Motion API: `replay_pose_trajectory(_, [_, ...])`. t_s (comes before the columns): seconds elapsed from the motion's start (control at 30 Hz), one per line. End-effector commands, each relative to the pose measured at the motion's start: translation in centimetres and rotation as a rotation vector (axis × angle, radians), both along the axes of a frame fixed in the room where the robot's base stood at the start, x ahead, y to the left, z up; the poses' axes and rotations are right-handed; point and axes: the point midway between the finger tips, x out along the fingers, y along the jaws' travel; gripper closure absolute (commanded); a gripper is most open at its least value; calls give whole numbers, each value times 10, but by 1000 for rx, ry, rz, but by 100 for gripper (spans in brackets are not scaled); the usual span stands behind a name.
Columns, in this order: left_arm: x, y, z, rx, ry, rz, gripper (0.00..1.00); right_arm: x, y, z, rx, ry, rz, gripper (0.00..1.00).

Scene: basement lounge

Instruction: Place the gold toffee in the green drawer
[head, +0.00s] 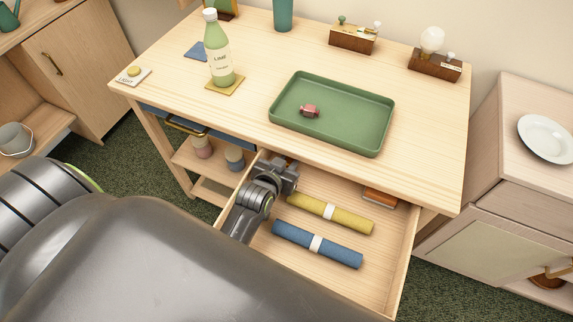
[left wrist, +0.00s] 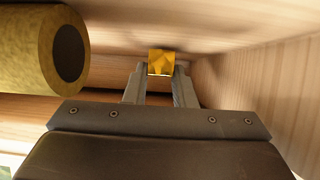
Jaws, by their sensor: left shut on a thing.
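The gold toffee (left wrist: 163,62) shows in the left wrist view as a small shiny gold block between the fingertips of my left gripper (head: 290,167). In the head view my gripper hides the toffee. The gripper is shut on it, reaching down inside the open wooden drawer (head: 377,277), near its back left corner. I cannot tell whether the toffee touches the drawer floor. The drawer's front is hidden behind my arm, so its colour does not show. My right gripper is not in view.
In the drawer lie a yellow roll (head: 351,219), a blue roll (head: 330,250) and a brown item (head: 380,197). A blue-fronted drawer (head: 233,143) sits left. The table above carries a green tray (head: 362,140) with a reddish sweet (head: 309,110), and a bottle (head: 218,55).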

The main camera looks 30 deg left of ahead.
Motion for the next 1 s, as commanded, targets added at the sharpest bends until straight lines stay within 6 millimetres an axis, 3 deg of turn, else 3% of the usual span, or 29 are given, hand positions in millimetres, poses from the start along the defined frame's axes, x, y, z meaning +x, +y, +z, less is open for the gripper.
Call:
replay_pose_trajectory(0.23, [0,0,-4,0,0,0,98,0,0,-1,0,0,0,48])
replay_pose_trajectory(0.27, [0,0,-3,0,0,0,73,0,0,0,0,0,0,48])
replay_pose_trajectory(0.4, [0,0,-3,0,0,0,55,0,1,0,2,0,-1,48])
replay_pose_trajectory(0.73, [0,0,2,0,-1,0,55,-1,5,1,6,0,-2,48])
replay_pose_trajectory(1.0, [-32,-2,17,-3,1,3,55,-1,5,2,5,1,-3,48])
